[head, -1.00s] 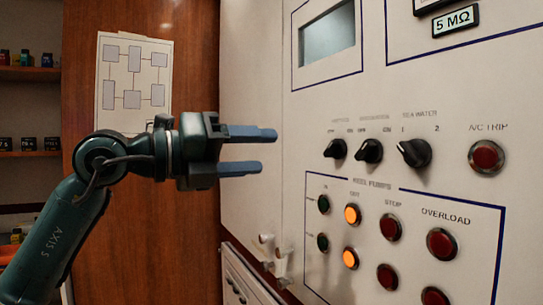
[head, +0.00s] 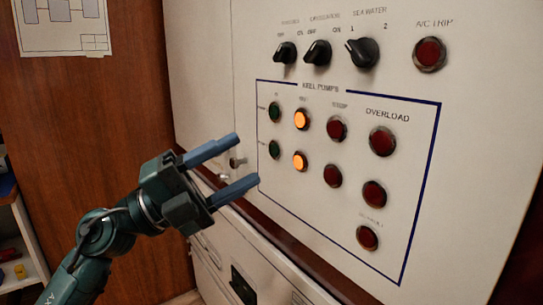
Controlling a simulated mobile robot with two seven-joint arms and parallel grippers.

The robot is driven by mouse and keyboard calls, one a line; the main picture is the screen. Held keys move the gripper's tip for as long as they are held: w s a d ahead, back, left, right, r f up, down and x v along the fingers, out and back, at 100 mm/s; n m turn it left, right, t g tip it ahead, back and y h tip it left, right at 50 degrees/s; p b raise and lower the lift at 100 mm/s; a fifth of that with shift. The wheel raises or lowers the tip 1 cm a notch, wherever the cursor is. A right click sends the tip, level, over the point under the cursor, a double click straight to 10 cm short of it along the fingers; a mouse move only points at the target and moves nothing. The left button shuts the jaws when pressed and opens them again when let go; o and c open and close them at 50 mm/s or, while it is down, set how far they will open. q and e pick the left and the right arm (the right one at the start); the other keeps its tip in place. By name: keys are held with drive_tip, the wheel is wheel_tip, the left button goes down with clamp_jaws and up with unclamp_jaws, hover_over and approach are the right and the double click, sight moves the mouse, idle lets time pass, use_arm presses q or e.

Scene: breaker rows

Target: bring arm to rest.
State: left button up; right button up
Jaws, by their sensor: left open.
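My left gripper (head: 236,168) comes in from the lower left on its dark green arm (head: 105,232). Its two blue fingers are apart, with nothing between them, and they point up and right toward the panel. The control panel (head: 420,105) fills the right side of the head view. The fingertips show just left of the framed pump buttons; whether they touch the panel cannot be told. My right gripper is not in view.
The panel carries black rotary knobs (head: 317,52), lit orange buttons (head: 301,119), green buttons and red buttons (head: 381,141). A lower cabinet (head: 235,262) stands below. A wooden wall (head: 95,115) with a pinned diagram (head: 62,25) is at left, beside a shelf (head: 22,245).

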use_arm(q)
drive_tip(key=s+a+f+n+t+y, duration=0.25)
drive_tip(key=f+n+t+y, duration=0.45)
drive_tip(key=f+n, duration=0.55)
drive_tip(key=s+a+f+n+t+y, duration=0.1)
drive_tip(key=a+f+n+t+y, duration=0.45)
drive_tip(key=f+n, duration=0.7)
drive_tip(key=s+f+n+g+y+p, duration=0.6)
drive_tip(key=s+f+g+p, duration=0.2)
drive_tip(key=s+p, duration=0.4)
drive_tip(key=f+p, duration=0.1)
drive_tip(key=p, duration=0.2)
drive_tip(key=shift+a, duration=0.2)
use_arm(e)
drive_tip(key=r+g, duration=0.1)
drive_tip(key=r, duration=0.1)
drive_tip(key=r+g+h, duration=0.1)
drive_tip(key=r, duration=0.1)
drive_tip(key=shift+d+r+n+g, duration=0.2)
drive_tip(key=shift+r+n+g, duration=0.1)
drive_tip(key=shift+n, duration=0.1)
use_arm(q)
drive_tip(key=shift+f, duration=0.15)
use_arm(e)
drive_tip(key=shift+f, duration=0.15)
